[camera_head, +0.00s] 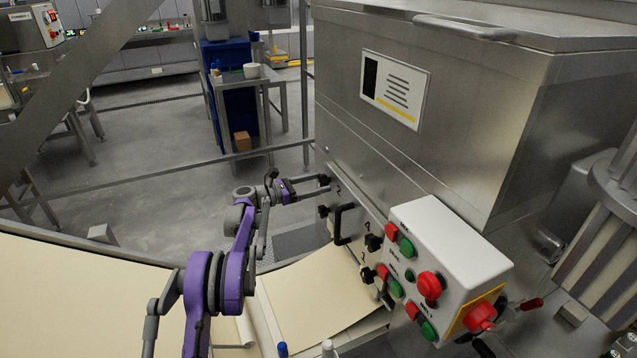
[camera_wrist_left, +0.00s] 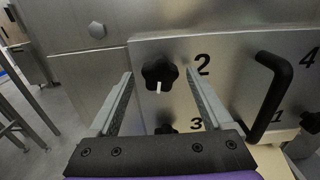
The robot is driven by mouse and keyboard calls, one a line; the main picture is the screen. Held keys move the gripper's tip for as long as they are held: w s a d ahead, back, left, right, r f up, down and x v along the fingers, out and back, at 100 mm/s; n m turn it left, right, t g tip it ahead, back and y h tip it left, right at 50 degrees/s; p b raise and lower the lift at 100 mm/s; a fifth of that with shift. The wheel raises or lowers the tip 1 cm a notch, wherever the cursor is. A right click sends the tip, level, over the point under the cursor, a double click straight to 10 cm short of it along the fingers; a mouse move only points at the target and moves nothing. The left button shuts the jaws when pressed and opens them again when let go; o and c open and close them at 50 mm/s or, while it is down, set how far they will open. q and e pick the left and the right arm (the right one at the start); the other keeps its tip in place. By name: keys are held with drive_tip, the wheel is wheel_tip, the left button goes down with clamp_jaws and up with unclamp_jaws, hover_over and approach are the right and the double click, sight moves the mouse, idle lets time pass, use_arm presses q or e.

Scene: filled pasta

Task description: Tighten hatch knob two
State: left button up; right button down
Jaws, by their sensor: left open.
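Hatch knob two is a black lobed knob (camera_wrist_left: 160,72) with a short white mark pointing down, beside a printed 2 on the steel hatch plate (camera_wrist_left: 225,75). It also shows in the head view (camera_head: 324,180) at the hatch's upper left. My left gripper (camera_head: 316,189) is open and empty, facing the hatch. In the left wrist view its two fingers lie to the left and right of the knob, with visible space on both sides. Whether the fingertips reach around the knob in depth is unclear. My right gripper is not in view.
A black handle (camera_wrist_left: 268,95) stands right of knob two. Another black knob (camera_wrist_left: 165,128) is below it by the 3, partly hidden by my gripper. A white control box (camera_head: 440,245) with red and green buttons juts out at right. Pale dough sheet (camera_head: 320,290) lies below the hatch.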

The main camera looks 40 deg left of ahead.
use_arm(q)
drive_tip(key=shift+w+d, duration=0.15)
drive_tip(key=shift+w, duration=0.15)
clamp_jaws()
idle(0.3)
